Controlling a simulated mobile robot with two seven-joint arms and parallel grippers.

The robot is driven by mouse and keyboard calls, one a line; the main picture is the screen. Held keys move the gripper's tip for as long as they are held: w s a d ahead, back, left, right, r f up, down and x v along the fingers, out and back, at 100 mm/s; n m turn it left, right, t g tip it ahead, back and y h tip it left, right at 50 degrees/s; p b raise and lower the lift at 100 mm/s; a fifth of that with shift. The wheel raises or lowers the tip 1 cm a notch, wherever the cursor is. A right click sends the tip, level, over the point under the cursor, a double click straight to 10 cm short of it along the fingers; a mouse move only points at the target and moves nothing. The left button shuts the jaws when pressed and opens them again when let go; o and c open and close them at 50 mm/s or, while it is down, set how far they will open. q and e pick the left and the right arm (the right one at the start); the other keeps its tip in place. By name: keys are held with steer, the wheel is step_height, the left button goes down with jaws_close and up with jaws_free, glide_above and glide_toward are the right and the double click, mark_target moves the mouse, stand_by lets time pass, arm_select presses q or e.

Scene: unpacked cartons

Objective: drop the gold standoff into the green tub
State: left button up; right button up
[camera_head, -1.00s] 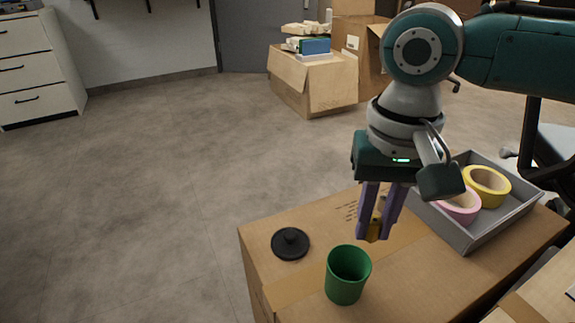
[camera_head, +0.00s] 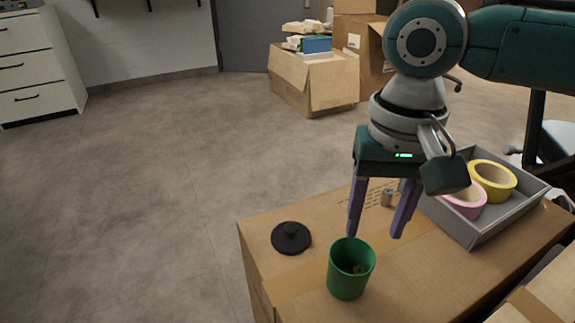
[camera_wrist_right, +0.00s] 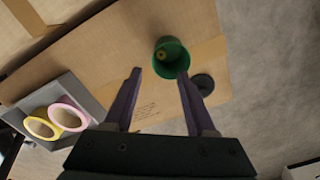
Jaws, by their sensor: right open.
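The green tub (camera_head: 347,285) stands upright on the carton; it also shows in the wrist view (camera_wrist_right: 181,66). The gold standoff (camera_head: 358,268) lies inside the tub, near its bottom, and shows there in the wrist view too (camera_wrist_right: 162,55). My right gripper (camera_head: 374,236) is open and empty, its fingers pointing down just above and behind the tub's rim, partly to its right. In the wrist view its spread fingertips (camera_wrist_right: 160,73) are near the tub. My left gripper is not in view.
A black lid-like disc (camera_head: 291,238) lies left of the tub. A grey tray (camera_head: 475,232) with a pink tape roll (camera_head: 468,202) and a yellow one (camera_head: 493,180) stands at right. The carton top (camera_head: 420,270) is clear right of the tub.

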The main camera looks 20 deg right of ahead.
step_height(320, 180, up, 10)
steer(key=p, duration=0.5)
steer(key=shift+p, duration=0.4)
steer(key=s+a+r+n+t+y+p, duration=0.1)
steer(key=s+a+r+n+p, duration=0.25)
steer(key=r+p, duration=0.35)
steer(key=s+a+r+n+y+p, duration=0.1)
steer(key=s+a+r+n+p, duration=0.1)
steer(key=a+r+p, duration=0.5)
steer(key=s+r+n+t+p, duration=0.2)
steer(key=s+r+p, duration=0.3)
steer(key=r+p, duration=0.95)
steer(key=s+d+r+h+p, duration=0.2)
steer(key=s+d+r+p, duration=0.5)
steer(key=p, duration=0.5)
step_height(320, 180, up, 37)
steer(key=w+p, duration=0.1)
steer(key=p, duration=3.5)
steer(key=shift+w+d+r+t+p, duration=0.15)
steer(key=shift+w+r+t+p, duration=0.05)
steer(key=shift+w+t+p, duration=0.1)
